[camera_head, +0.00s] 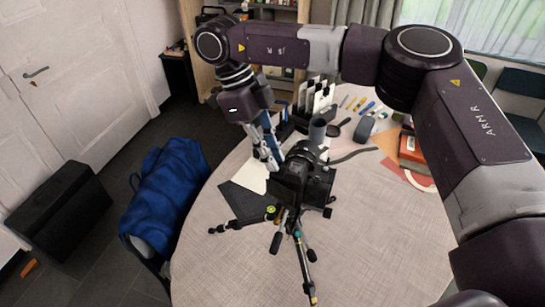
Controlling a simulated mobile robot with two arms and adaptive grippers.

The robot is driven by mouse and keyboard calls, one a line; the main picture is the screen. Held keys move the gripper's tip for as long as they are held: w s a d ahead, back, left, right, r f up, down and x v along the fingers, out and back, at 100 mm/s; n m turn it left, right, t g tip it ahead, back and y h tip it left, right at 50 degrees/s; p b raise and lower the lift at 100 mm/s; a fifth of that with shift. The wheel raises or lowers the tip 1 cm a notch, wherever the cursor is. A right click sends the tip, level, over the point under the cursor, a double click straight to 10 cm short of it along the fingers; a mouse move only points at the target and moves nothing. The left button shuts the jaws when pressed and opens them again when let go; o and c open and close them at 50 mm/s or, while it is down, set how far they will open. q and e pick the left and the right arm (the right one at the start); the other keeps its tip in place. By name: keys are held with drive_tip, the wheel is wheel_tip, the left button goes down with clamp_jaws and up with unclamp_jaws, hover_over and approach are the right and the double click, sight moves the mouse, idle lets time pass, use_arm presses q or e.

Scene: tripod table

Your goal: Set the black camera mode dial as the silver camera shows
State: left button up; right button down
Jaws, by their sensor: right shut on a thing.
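The black camera (300,172) sits on a small tripod (300,250) on the round table. My right gripper (273,165) reaches down from above, with its fingertips at the camera's top left edge. It is shut, and its tips seem to be on the camera's mode dial, which is too small and covered to make out. I cannot read the dial's setting. I cannot pick out the silver camera for certain. My left gripper is not in view.
The round table (380,235) is clear at the front and right. A grey cylinder (317,130), a dark blue-grey object (364,130), pens and red-orange books (412,150) stand toward the back. My right arm spans the upper view.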

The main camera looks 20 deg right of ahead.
drive_tip(key=c, duration=1.9)
unclamp_jaws()
drive_tip(key=shift+r, duration=0.15)
drive_tip(key=v, duration=1.2)
